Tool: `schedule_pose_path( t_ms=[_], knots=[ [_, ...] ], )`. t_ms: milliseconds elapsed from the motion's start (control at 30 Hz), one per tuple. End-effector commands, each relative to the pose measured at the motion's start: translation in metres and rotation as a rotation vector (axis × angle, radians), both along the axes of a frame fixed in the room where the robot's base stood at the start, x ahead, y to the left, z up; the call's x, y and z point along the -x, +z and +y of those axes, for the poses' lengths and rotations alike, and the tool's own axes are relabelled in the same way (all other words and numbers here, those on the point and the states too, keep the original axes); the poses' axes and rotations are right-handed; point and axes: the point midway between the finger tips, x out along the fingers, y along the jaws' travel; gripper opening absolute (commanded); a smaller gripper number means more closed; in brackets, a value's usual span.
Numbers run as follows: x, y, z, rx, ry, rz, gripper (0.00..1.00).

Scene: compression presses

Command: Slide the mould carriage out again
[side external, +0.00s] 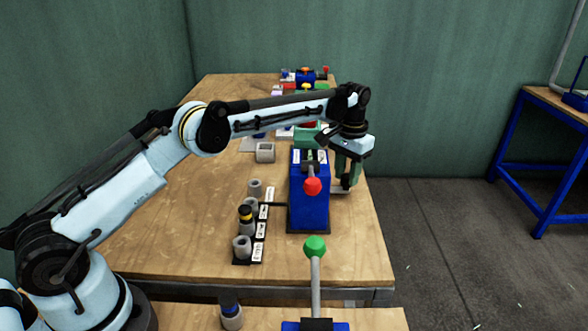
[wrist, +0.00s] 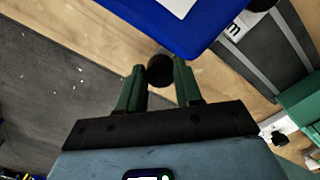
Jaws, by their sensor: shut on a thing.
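A blue press (side external: 310,200) with a red-knobbed lever (side external: 313,186) stands near the right edge of the table. The press body also shows at the top of the wrist view (wrist: 180,25). My gripper (side external: 347,183) points down at the right side of this press. In the wrist view, its green fingers (wrist: 158,75) are shut on a round black knob (wrist: 161,69), just outside the press body. The rest of the carriage is hidden by the press.
A black rack (side external: 243,261) with several grey and dark cylinders stands left of the press. A grey square block (side external: 265,152) sits behind it. A green-knobbed lever (side external: 315,247) rises in front. Green and red equipment stands farther back. The table's right edge is close to my gripper.

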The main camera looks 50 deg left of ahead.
Motion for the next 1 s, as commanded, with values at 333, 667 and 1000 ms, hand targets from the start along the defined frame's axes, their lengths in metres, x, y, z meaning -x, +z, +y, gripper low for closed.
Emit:
schedule_pose_path(
  t_ms=[333, 667, 1000],
  knots=[
    [-0.012, 0.001, 0.009, 0.007, -0.005, -0.010, 0.00],
    [-0.012, 0.001, 0.009, 0.006, -0.005, -0.009, 0.47],
    [-0.011, 0.000, 0.010, 0.004, -0.003, -0.005, 0.60]
  ],
)
